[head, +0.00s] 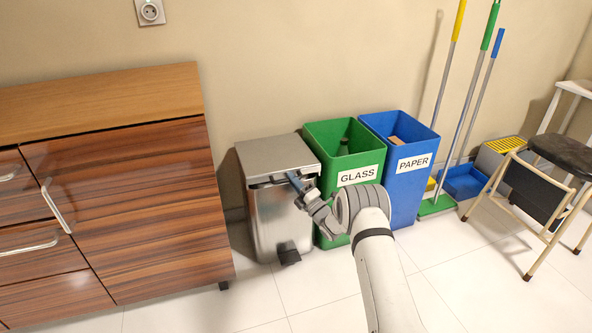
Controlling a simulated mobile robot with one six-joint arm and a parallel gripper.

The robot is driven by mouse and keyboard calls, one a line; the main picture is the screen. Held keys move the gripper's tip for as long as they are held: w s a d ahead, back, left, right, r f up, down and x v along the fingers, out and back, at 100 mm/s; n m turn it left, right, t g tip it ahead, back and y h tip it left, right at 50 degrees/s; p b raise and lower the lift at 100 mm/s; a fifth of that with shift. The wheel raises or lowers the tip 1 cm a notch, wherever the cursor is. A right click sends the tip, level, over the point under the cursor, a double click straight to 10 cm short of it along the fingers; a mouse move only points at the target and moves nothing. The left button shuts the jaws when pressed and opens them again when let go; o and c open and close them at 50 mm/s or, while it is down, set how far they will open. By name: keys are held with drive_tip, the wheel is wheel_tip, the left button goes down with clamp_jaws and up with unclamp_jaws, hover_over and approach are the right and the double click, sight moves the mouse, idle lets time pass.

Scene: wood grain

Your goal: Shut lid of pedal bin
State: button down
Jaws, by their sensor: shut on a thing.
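The pedal bin (273,222) is a silver metal box standing on the tiled floor, between the wooden cabinet and the green bin. Its lid (274,153) lies flat or nearly flat across the top, with a dark band under its front edge. I cannot tell whether a small gap is left there. The dark pedal (289,257) shows at the foot of the bin. My gripper (295,182) is at the right part of the lid's front edge, shut on the lid. The fingertips are small and partly hidden in this view.
A green bin marked GLASS (334,203) and a blue bin marked PAPER (408,190) stand close on the right. A wooden cabinet (130,210) is on the left. Mops, a blue bucket (463,183) and a folding step stool (535,190) are farther right. Floor in front is clear.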

drive_tip(key=shift+w+d+r, duration=0.15)
drive_tip(key=shift+d, duration=0.15)
drive_tip(key=c, duration=1.8)
unclamp_jaws()
drive_tip(key=shift+o, duration=0.5)
drive_tip(key=shift+a, duration=0.35)
drive_tip(key=p+v, duration=0.2)
drive_tip(key=v, duration=0.6)
drive_tip(key=shift+p, duration=0.35)
